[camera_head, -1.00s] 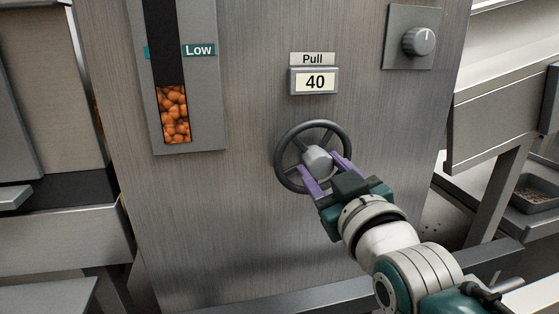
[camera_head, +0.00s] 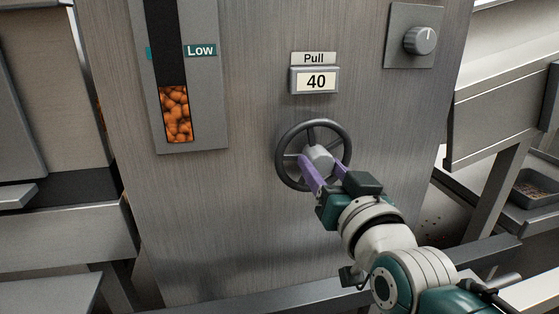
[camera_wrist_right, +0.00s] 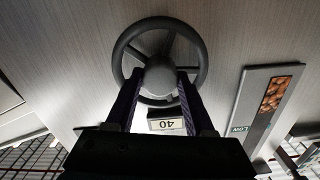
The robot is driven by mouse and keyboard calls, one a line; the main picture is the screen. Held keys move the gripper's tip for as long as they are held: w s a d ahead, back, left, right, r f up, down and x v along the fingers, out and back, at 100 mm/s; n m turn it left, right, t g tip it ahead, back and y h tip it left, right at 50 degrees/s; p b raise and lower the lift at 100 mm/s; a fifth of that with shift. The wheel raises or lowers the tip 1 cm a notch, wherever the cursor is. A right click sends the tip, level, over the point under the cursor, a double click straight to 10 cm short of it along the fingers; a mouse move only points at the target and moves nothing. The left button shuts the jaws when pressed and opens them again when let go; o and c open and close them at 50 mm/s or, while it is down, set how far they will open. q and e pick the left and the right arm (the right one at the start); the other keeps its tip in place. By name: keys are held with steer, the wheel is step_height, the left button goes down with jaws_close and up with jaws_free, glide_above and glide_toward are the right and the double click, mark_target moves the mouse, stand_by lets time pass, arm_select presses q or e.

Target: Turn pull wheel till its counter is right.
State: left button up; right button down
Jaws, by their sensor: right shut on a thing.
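The pull wheel (camera_head: 345,132) is a dark round handwheel with spokes and a grey hub (camera_head: 318,156), mounted on the metal panel. Its counter (camera_head: 315,81), below the "Pull" label (camera_head: 314,58), reads 40. My right gripper (camera_head: 322,165) has its purple fingers on either side of the hub, shut on it. In the right wrist view the fingers (camera_wrist_right: 158,85) flank the hub (camera_wrist_right: 159,80), and the counter (camera_wrist_right: 167,124) shows upside down. My left gripper is not in view.
A sight window with orange candy (camera_head: 175,115) and a "Low" mark (camera_head: 201,50) is left of the wheel. A grey knob (camera_head: 420,40) sits at upper right. A small tray (camera_head: 536,188) lies at far right. The panel below the wheel is bare.

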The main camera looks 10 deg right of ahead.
steer(key=shift+r, duration=0.1)
steer(key=shift+c, duration=1.3)
jaws_free()
steer(key=s+p, duration=0.4)
steer(key=s, duration=0.6)
steer(key=shift+d, duration=0.15)
